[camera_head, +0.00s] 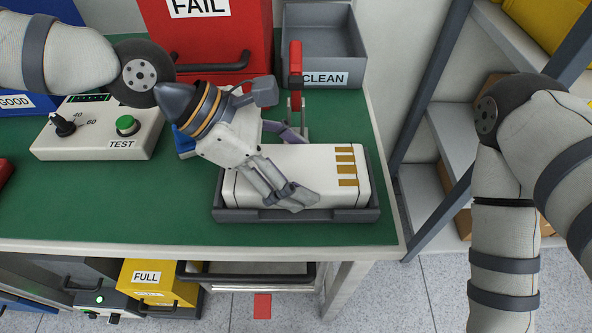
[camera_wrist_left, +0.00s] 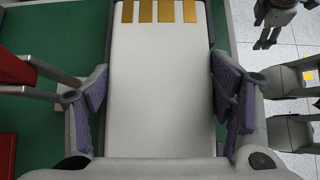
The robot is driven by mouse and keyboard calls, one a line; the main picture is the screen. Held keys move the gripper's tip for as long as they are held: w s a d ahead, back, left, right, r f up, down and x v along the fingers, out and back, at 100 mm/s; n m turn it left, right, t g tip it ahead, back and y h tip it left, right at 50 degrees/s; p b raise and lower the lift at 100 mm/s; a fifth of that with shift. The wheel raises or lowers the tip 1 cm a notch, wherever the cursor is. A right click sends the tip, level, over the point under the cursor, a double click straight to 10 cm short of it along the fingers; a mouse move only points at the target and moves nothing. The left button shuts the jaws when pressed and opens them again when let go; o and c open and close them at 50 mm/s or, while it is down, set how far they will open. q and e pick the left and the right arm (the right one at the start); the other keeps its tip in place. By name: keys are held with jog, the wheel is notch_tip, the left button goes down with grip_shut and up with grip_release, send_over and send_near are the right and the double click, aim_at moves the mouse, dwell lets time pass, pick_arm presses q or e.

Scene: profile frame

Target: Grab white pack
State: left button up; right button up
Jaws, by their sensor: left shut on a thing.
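The white pack (camera_head: 318,175) is a long white block with several gold contacts at its right end. It lies in a shallow dark grey tray (camera_head: 300,215) on the green workbench. My left gripper (camera_head: 290,165) is over the left part of the pack, with its fingers on either side of it, shut on it. In the left wrist view, the pack (camera_wrist_left: 160,85) fills the space between the purple-padded fingers (camera_wrist_left: 160,95), its gold contacts at the far end. My right arm hangs at the right in the head view; its gripper is outside that view.
A test box (camera_head: 100,128) with a green button stands at the left. A red FAIL bin (camera_head: 225,45) and grey CLEAN bin (camera_head: 325,45) are behind. A red-handled clamp (camera_head: 295,75) stands just behind the tray. Shelving (camera_head: 455,150) is at the right.

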pick_arm(q)
jog(key=shift+w+r, duration=0.1)
jog(key=shift+r, duration=0.3)
notch_tip(320, 180, up, 3)
jog(key=shift+r+p, duration=0.1)
jog(key=shift+p, duration=0.25)
jog(key=s+d+r+p, duration=0.2)
jog(key=s+d+r, duration=0.6)
jog(key=s, duration=0.3)
jog(key=shift+s+r, duration=0.3)
jog(key=shift+r, duration=0.2)
pick_arm(e)
jog(key=shift+t, duration=0.9)
jog(key=w+r, duration=0.4)
jog(key=shift+w, duration=0.1)
